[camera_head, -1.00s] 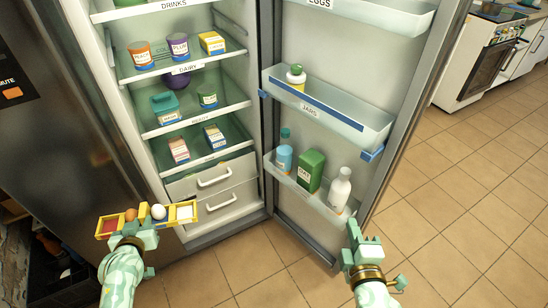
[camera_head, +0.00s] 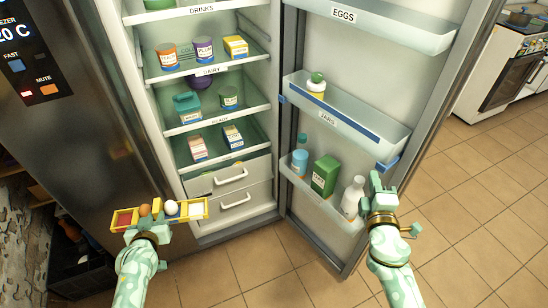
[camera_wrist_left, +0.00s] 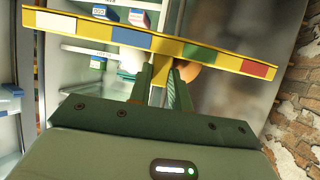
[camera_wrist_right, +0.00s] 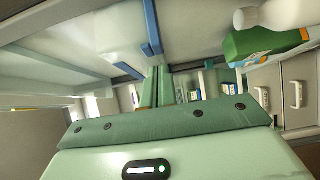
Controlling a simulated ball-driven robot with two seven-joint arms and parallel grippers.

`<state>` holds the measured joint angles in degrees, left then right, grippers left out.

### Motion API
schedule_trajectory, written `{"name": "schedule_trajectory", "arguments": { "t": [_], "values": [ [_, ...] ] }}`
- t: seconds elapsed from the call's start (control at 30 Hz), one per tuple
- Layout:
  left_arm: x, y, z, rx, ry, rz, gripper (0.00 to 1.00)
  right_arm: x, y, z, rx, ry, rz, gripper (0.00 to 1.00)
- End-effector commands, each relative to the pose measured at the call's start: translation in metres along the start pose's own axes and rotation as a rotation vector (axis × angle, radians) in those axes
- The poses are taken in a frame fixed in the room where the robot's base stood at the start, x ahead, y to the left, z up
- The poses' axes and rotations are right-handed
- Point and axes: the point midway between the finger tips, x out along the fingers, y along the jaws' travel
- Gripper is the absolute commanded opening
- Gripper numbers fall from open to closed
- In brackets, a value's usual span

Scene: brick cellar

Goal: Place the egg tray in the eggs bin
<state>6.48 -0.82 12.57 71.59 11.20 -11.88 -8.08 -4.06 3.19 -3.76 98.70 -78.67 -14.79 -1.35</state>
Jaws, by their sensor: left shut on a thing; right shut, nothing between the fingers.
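The yellow egg tray (camera_head: 190,209) has a few compartments, a red patch at its left end and a white one at its right. A brown egg (camera_head: 144,210) and a white egg (camera_head: 171,207) sit in it. My right gripper (camera_head: 378,190) is shut and empty beside the lowest door shelf.
The fridge door (camera_head: 300,215) stands open. Its middle JARS shelf (camera_head: 350,125) holds a green-lidded jar (camera_head: 317,87). The lowest shelf holds a blue bottle (camera_head: 300,162), a green carton (camera_head: 325,175) and a white bottle (camera_head: 352,196). Floor at right is clear.

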Motion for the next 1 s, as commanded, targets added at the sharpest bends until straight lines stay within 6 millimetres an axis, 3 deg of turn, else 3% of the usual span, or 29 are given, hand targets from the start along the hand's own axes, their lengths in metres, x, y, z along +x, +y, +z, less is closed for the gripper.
{"name": "schedule_trajectory", "arguments": {
  "t": [0.2,0.6,1.0],
  "values": [
    [-0.001,0.0,-0.003,0.0,0.002,0.0,0.0,0.011,0.0,0.01,0.0,0.001,0.0,0.0],
    [0.0,0.0,-0.002,0.0,0.002,0.0,0.0,0.013,-0.001,0.015,-0.001,0.001,0.0,0.0],
    [0.004,0.0,0.008,0.0,-0.002,0.0,0.0,0.056,-0.001,0.08,-0.003,-0.003,0.0,0.0]
  ]
}}
